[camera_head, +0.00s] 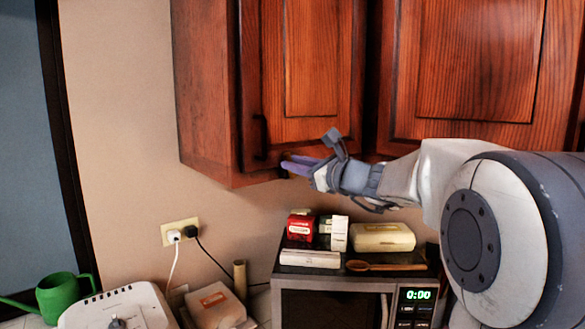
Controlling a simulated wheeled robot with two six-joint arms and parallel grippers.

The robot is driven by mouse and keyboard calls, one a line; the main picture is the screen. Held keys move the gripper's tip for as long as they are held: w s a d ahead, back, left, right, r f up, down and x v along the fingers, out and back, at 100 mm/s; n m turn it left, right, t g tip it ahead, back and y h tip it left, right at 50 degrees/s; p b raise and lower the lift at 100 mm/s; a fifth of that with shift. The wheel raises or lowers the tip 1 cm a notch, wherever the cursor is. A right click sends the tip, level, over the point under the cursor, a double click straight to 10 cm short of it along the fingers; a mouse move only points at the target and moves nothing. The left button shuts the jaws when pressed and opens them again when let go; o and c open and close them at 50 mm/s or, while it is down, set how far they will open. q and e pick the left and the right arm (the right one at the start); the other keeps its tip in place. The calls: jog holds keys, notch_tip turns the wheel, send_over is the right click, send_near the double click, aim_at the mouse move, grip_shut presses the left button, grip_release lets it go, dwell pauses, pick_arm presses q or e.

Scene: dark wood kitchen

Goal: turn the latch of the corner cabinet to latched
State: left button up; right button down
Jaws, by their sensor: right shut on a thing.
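The corner cabinet (312,60) is dark reddish wood and hangs on the wall at upper middle, with its door closed. A dark vertical handle (260,137) is on the lower left of the door. My right gripper (288,167) reaches in from the right to the door's lower left corner, just below and right of the handle. Its purple-grey fingers are shut on a small dark part at the door's bottom edge, which seems to be the latch. The fingers mostly hide it, so its turn position cannot be told. My left gripper is not in view.
A microwave (335,305) stands below, with small boxes (300,228), a cream container (382,237) and a wooden spoon (385,266) on top. A wall outlet (180,232) with cords, a white appliance (118,308) and a green watering can (62,297) are at lower left.

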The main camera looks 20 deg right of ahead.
jog(key=shift+w+d+m, duration=0.1)
jog(key=shift+d+m, duration=0.15)
jog(key=shift+m, duration=0.75)
jog(key=shift+w+d+m, duration=0.1)
jog(key=shift+d+m, duration=0.15)
jog(key=shift+m, duration=0.75)
jog(key=c, duration=0.8)
grip_release()
jog(key=b+v, duration=0.4)
jog(key=v, duration=0.6)
jog(key=shift+s+d, duration=0.1)
jog(key=shift+s, duration=0.15)
